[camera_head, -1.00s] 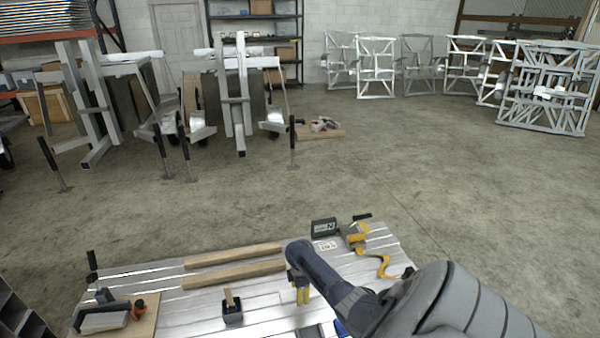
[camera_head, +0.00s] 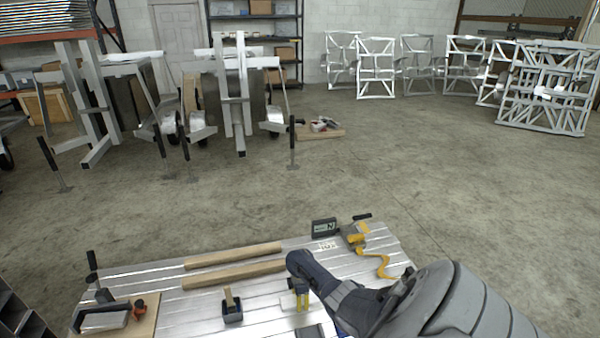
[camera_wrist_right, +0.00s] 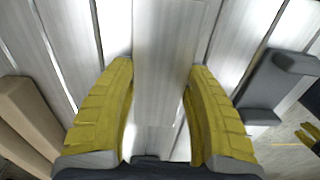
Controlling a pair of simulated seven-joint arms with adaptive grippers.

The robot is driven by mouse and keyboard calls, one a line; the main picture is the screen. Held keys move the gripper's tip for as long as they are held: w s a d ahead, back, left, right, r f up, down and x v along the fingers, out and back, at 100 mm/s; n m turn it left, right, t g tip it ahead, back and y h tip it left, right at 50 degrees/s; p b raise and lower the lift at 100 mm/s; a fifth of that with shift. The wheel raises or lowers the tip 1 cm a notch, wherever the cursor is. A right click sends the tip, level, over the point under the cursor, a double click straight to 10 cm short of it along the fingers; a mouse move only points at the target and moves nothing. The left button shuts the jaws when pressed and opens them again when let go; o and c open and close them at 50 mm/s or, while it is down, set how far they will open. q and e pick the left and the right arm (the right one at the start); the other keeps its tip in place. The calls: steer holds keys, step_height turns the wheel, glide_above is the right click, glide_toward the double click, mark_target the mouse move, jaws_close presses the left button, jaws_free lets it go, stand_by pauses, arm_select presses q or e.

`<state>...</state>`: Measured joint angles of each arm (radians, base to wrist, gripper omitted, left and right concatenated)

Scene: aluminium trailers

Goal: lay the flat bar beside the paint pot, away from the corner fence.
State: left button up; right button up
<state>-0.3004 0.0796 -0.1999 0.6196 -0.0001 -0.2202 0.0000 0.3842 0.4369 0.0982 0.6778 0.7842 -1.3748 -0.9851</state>
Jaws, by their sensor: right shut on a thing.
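My right gripper (camera_head: 302,299) is low over the slatted metal table, with its yellow fingers pointing down. In the right wrist view its fingers (camera_wrist_right: 162,108) are shut on the flat bar (camera_wrist_right: 165,55), a plain grey metal strip. I cannot tell whether the bar touches the table. A small dark pot with a brush (camera_head: 232,309), which looks like the paint pot, stands left of the gripper. A dark grey angled block (camera_wrist_right: 268,88) lies right of the bar in the wrist view; it may be the corner fence.
Two wooden battens (camera_head: 233,273) lie behind the pot. Bare slats lie between pot and gripper.

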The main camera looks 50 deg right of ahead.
steer(key=o, duration=1.5)
steer(key=shift+f, duration=0.1)
steer(key=shift+r, duration=6.1)
